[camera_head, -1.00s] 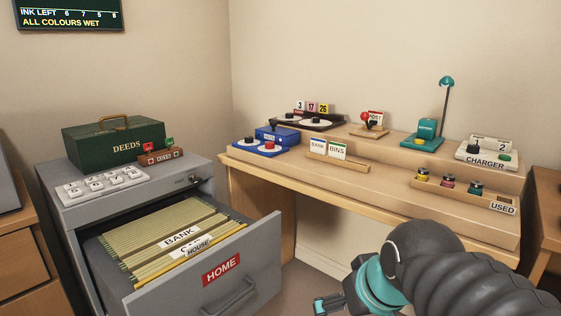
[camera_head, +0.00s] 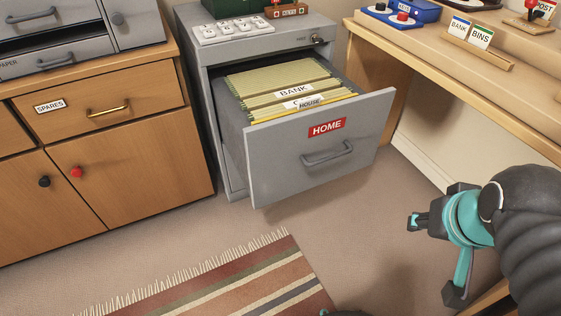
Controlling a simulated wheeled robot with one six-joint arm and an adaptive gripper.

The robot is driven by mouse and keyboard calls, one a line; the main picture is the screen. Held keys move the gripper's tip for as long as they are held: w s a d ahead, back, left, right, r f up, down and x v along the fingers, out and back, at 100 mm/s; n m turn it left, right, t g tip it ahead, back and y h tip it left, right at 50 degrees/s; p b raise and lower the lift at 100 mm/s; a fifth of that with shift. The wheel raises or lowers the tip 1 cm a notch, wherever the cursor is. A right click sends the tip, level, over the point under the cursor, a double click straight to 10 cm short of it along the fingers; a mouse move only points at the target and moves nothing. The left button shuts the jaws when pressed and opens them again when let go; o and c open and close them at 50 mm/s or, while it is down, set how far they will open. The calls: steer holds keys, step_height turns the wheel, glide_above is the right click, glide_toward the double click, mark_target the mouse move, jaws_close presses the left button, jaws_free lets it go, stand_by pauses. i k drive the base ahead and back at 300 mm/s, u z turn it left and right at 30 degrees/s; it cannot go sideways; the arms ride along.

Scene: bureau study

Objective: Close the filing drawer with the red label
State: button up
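The filing drawer (camera_head: 280,157) is pulled well out of the grey cabinet (camera_head: 232,192). Its front carries a red label (camera_head: 327,127) reading HOME and a grey bar handle (camera_head: 327,154). Several tan hanging files (camera_head: 268,82) stand in it, with tabs reading BANK and HOUSE. My gripper (camera_head: 413,222) is to the right of the drawer front and nearer to me, apart from it. It points left and seems to hold nothing. Its fingers are small and seen from the side, so I cannot tell whether they are open.
A wooden cupboard (camera_head: 135,165) stands left of the cabinet. A desk (camera_head: 455,75) with trays and signs stands at the right. A fringed striped rug (camera_head: 215,292) lies in front. Carpet (camera_head: 330,222) is clear between the drawer and my gripper.

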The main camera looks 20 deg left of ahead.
mark_target(279, 159)
steer(key=u, duration=0.75)
steer(key=k, duration=1)
steer(key=z, duration=1.05)
